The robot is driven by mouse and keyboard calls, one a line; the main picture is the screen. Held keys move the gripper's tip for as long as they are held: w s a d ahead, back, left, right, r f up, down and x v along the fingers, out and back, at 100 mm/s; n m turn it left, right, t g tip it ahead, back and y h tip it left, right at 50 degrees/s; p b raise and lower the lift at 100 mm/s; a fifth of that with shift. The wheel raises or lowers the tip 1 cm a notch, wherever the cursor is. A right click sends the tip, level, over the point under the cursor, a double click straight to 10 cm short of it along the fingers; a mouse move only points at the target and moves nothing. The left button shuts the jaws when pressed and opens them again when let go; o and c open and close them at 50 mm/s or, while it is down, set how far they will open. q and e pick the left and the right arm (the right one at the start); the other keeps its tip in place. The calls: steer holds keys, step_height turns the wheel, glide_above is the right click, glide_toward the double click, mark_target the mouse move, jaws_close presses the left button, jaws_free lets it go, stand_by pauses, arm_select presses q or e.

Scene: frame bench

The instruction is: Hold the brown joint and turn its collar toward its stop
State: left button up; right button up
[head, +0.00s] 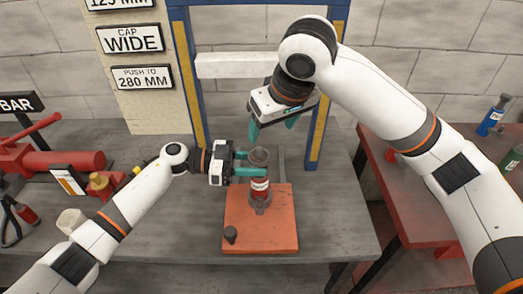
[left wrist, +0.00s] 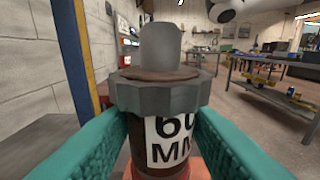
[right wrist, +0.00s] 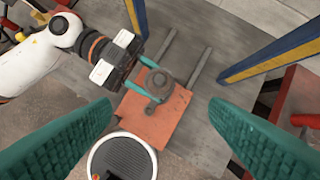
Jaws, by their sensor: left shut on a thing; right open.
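The brown joint (head: 260,185) stands upright on an orange base plate (head: 270,231) on the bench. Its label reads "60 MM" in the left wrist view (left wrist: 145,158). A grey faceted collar (left wrist: 160,97) sits around its top, with a grey stub above. My left gripper (head: 257,173) is shut on the joint's body, just below the collar. My right gripper (head: 272,128) is open and empty, above and behind the joint. In the right wrist view the collar (right wrist: 159,83) lies between and beyond its open fingers (right wrist: 182,135). I cannot make out the stop.
A blue and yellow frame (head: 322,100) stands behind the joint with a white crossbar (head: 233,65). A small dark knob (head: 230,234) is on the plate's front left corner. Red tools (head: 60,161) lie at left; a red table (head: 410,190) stands at right.

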mark_target(262, 152)
steer(key=x, duration=1.1)
steer(key=shift+f, duration=0.2)
steer(key=c, duration=1)
steer(key=shift+w, duration=0.1)
